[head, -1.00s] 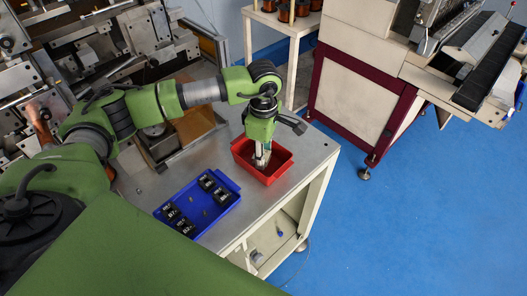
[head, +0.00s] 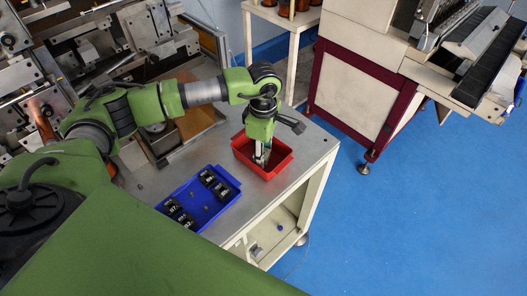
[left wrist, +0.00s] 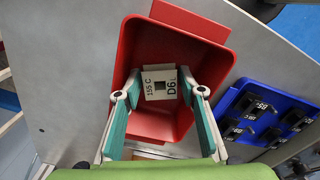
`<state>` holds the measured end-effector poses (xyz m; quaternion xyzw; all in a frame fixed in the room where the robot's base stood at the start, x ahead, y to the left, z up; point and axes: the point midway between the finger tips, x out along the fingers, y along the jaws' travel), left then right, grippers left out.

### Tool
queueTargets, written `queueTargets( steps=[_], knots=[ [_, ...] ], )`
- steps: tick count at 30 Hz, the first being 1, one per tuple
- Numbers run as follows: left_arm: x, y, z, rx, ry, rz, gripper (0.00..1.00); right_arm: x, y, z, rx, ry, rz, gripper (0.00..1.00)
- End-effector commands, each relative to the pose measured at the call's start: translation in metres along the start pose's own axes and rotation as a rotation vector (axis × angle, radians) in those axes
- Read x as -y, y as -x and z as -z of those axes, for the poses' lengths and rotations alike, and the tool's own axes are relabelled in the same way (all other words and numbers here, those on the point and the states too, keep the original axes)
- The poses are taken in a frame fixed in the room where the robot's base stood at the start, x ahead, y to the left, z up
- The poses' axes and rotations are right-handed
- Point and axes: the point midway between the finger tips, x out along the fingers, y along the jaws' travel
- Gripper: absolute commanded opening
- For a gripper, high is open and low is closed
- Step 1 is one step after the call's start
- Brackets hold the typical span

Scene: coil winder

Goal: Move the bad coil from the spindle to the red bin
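The coil (left wrist: 160,84) shows in the left wrist view as a pale square flange with a dark square hole, marked "155 C" and "D6". It is inside the red bin (left wrist: 216,28), between my left fingertips. My left gripper (left wrist: 161,88) points down into the bin with its two fingers spread, one on each side of the coil. It looks open, with thin gaps beside the flange. In the head view the gripper (head: 262,155) is over the red bin (head: 283,163), and the coil cannot be made out. My right gripper is not in view.
A blue tray (head: 211,210) with several dark coils lies beside the red bin on the grey table (head: 290,190). The winding machine (head: 95,50) stands at the left. A cream and maroon cabinet (head: 355,85) stands beyond the table. Blue floor lies clear at the right.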

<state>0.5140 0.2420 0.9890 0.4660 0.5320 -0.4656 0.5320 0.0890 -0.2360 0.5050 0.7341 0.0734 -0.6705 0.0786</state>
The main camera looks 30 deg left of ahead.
Motion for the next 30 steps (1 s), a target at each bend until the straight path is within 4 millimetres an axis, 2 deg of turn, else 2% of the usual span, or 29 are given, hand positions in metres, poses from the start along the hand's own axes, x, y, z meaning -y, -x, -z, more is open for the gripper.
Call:
queueTargets(
  steps=[5,10,15,18,23,30],
  knots=[
    [-0.002,0.026,0.000,0.001,-0.003,-0.007,0.37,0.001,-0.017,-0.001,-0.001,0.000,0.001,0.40],
    [-0.002,0.065,-0.001,0.003,-0.001,-0.008,0.37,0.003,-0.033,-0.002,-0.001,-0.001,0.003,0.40],
    [-0.001,0.097,0.000,0.002,-0.001,-0.005,0.37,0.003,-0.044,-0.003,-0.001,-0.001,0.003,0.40],
    [-0.001,0.110,-0.001,0.001,0.000,-0.003,0.37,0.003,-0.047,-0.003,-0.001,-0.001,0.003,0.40],
    [0.000,0.120,0.000,0.001,0.000,-0.001,0.37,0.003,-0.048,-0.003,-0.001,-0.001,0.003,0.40],
    [0.000,0.121,0.000,0.000,0.000,0.000,0.37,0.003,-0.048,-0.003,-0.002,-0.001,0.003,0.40]
  ],
)
